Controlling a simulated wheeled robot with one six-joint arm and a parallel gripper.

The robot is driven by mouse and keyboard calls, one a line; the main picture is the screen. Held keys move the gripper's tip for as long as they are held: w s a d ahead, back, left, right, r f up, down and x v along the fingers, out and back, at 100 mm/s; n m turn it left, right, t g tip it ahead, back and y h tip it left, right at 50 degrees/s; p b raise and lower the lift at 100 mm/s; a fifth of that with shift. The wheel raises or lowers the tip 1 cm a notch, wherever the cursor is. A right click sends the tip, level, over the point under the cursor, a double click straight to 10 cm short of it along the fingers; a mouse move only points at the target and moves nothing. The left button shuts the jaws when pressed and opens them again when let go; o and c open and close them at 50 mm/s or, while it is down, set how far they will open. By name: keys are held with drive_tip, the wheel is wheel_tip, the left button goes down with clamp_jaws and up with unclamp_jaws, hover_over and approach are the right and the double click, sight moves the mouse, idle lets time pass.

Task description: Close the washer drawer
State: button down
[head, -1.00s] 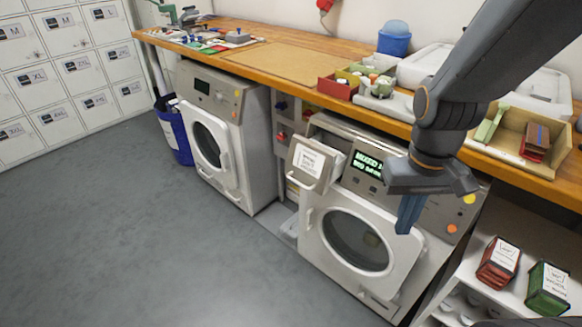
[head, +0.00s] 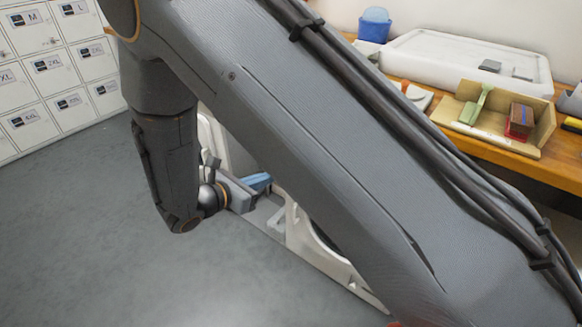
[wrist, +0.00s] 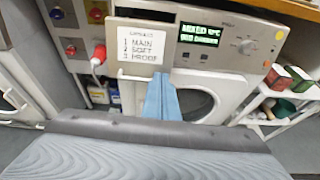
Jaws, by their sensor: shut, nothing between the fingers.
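In the head view the blue fingers (head: 258,182) show beside my arm, which hides the drawer and most of the washer (head: 302,232).
The washer's lit display (wrist: 199,35) and knob are right of the drawer. A red plug (wrist: 99,54) is on the left. A shelf (wrist: 283,100) with red and green boxes stands right. The wooden counter (head: 540,165) runs above. Grey floor (head: 90,230) at the left is clear.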

drive_tip(key=w+a+p+x, duration=0.1)
drive_tip(key=p+x, duration=0.1)
drive_tip(key=x, duration=1.1)
drive_tip(key=shift+w+a+f+n+t+y, duration=0.2)
drive_tip(key=shift+a+f+n+t+y, duration=0.1)
drive_tip(key=shift+n, duration=0.1)
